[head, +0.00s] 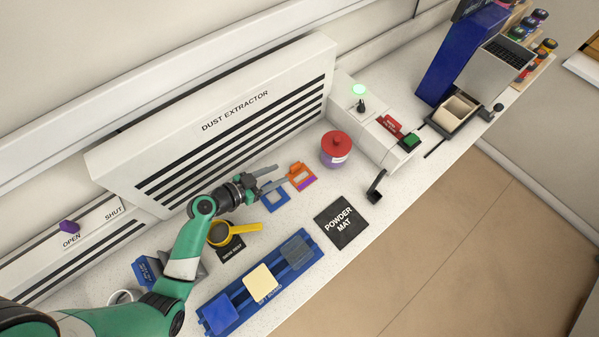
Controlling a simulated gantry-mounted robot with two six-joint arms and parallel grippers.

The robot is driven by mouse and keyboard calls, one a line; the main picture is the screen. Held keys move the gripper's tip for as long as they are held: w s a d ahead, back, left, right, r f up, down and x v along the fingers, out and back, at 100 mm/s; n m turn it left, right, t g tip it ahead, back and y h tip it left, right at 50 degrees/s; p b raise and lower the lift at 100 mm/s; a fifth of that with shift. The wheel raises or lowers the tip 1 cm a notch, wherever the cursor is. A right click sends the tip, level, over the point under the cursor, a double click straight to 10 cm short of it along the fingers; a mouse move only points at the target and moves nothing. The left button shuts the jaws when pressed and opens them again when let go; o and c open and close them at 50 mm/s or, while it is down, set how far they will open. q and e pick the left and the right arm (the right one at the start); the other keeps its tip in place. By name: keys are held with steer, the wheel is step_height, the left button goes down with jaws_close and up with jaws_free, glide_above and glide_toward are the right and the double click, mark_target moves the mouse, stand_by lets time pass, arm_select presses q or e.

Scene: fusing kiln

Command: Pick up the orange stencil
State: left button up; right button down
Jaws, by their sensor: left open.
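The orange stencil (302,182) lies on the white worktop in the head view, in front of the dust extractor. It has a purple patch showing on it. A blue stencil (283,201) lies just to its left. My left gripper (272,178) is above the worktop, just left of the orange stencil and close over the blue one. Its jaws are open with nothing seen between them. Whether a fingertip touches either stencil, I cannot tell. My right gripper is not in view.
The dust extractor (250,80) stands behind. A red-lidded jar (336,149) stands right of the stencil. The black powder mat (341,222) and a blue rack (218,317) lie in front. A yellow sieve (247,229) sits below my gripper.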

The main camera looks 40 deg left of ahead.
mark_target(294, 165)
arm_select(q)
steer(key=x, duration=0.7)
steer(key=shift+a+r+b, duration=0.1)
steer(key=shift+a+b, duration=0.15)
steer(key=shift+b, duration=0.15)
jaws_close()
